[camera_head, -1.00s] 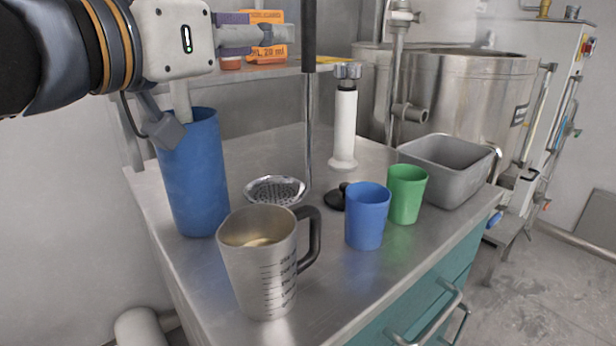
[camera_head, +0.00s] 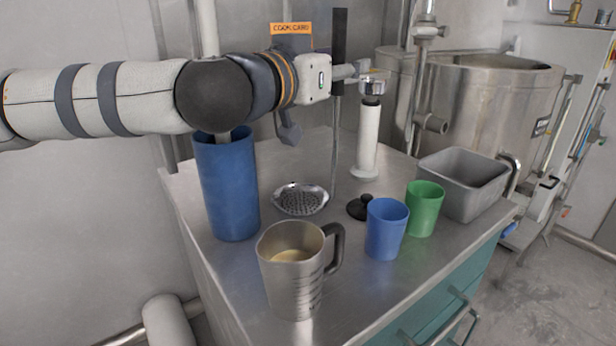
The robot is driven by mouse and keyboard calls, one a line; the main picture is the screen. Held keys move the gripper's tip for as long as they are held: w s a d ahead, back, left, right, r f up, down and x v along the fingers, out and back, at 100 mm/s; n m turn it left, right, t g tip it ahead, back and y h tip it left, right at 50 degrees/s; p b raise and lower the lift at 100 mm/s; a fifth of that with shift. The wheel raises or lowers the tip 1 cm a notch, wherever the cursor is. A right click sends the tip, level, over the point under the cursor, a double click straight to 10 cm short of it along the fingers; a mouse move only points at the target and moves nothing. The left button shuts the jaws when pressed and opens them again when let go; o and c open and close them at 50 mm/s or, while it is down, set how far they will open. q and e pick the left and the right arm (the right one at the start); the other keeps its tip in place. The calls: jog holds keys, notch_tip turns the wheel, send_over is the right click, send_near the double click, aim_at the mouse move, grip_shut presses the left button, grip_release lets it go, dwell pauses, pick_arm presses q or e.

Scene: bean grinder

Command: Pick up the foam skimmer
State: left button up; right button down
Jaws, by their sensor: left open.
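The foam skimmer has a round perforated metal bowl (camera_head: 301,199) low over the steel table. Its thin upright handle (camera_head: 335,140) ends in a dark grip at the top. My left gripper (camera_head: 326,103) comes in from the left at the height of the dark grip. It is open. One finger reaches across at the grip, and the other hangs lower, left of the handle. I cannot tell whether any finger touches the handle. My right gripper is not in view.
A blue tall container (camera_head: 228,190) stands under my left arm. A steel jug (camera_head: 291,270), blue cup (camera_head: 386,230), green cup (camera_head: 424,208), black lid (camera_head: 361,207) and grey tub (camera_head: 465,182) stand on the table (camera_head: 370,295). A white upright cylinder (camera_head: 367,142) stands behind the handle.

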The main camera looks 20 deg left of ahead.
pick_arm(q)
jog(key=shift+r, duration=0.1)
grip_shut()
